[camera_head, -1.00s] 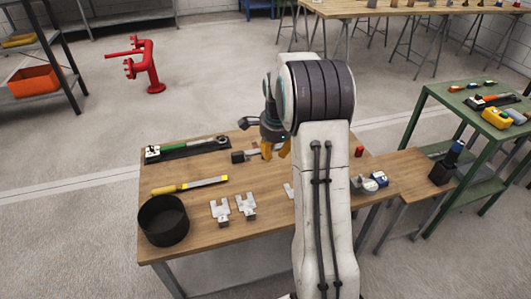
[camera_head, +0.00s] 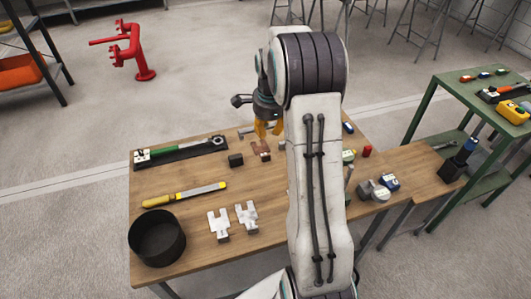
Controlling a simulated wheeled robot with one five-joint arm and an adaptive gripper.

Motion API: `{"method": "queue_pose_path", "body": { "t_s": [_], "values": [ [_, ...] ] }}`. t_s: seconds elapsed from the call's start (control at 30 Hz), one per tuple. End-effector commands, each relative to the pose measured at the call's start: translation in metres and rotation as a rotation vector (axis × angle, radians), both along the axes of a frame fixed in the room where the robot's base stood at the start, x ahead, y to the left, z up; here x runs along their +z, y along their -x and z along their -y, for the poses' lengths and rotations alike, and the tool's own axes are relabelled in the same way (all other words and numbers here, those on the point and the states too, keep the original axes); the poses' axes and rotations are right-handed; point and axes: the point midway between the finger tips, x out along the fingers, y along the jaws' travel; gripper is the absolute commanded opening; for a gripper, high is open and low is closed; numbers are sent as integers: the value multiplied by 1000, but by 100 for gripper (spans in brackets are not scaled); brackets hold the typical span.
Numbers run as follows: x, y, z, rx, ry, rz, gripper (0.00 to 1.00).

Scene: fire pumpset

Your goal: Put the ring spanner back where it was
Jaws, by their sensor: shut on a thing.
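A thin grey metal piece (camera_head: 245,131), apparently one end of the ring spanner, sticks out to the left of the fingers. The rest of it is hidden by the fingers and my arm. Whether it touches the table I cannot tell. A brown plate-like piece (camera_head: 261,149) and a dark block (camera_head: 236,160) lie on the table just in front of the gripper.
A black tray (camera_head: 170,158) with a green-handled tool lies at the back left. My arm hides the table's middle right. A green cart (camera_head: 432,92) stands at right.

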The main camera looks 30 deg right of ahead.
Motion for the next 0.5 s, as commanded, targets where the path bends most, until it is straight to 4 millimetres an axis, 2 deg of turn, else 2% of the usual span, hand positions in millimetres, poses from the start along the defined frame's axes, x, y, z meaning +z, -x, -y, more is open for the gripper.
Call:
{"method": "queue_pose_path", "body": {
  "t_s": [0.07, 0.33, 0.5],
  "values": [
    [-2, 0, 0, 0, 0, 1, 0],
    [-33, 0, 0, 0, 0, 1, 0],
    [-60, 0, 0, 0, 0, 0, 0]
  ]
}}
